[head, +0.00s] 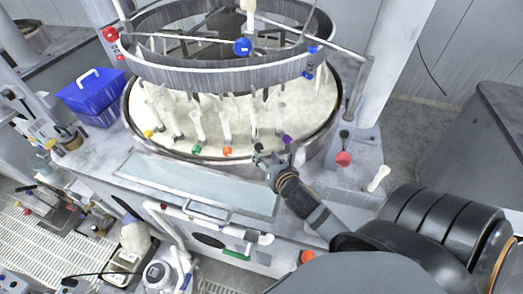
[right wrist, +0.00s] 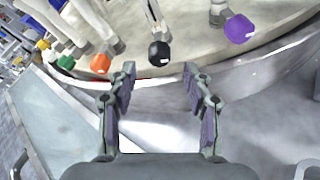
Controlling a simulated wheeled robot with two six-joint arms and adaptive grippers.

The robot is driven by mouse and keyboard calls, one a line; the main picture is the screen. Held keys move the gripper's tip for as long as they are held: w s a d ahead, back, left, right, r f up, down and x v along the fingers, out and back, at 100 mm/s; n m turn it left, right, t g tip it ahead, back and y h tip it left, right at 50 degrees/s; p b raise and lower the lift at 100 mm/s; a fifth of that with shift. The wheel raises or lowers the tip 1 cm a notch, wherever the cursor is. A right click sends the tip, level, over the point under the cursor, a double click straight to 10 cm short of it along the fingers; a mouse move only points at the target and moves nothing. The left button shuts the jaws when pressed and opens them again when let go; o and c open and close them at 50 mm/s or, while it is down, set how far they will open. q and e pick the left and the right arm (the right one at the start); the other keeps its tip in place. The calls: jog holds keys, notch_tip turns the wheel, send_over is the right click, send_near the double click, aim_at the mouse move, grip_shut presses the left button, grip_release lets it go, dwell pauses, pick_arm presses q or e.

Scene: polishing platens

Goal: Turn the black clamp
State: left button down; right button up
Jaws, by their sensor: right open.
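The black clamp knob (head: 259,147) sits at the front rim of the round cream platen (head: 310,112), between an orange and a purple knob. In the right wrist view the black knob (right wrist: 159,53) is ahead of the fingers, near the middle of the gap between them. My right gripper (head: 265,158) is just in front of the black knob. It also shows in the right wrist view (right wrist: 157,85), open and empty, with its fingertips short of the knob. My left gripper is not in the head view.
A purple knob (right wrist: 240,29) is right of the black one; an orange knob (right wrist: 100,64) and a green knob (right wrist: 66,62) are left. A raised grey ring (head: 200,75) hangs over the platen. A blue box (head: 92,97) stands at left. A red knob (head: 344,158) stands right.

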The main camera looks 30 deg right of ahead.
aim_at(260, 150)
jog(key=p+x, duration=0.1)
jog(key=x, duration=0.3)
jog(key=shift+w, duration=0.1)
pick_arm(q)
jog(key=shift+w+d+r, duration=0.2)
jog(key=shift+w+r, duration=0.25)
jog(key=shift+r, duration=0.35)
pick_arm(e)
grip_shut()
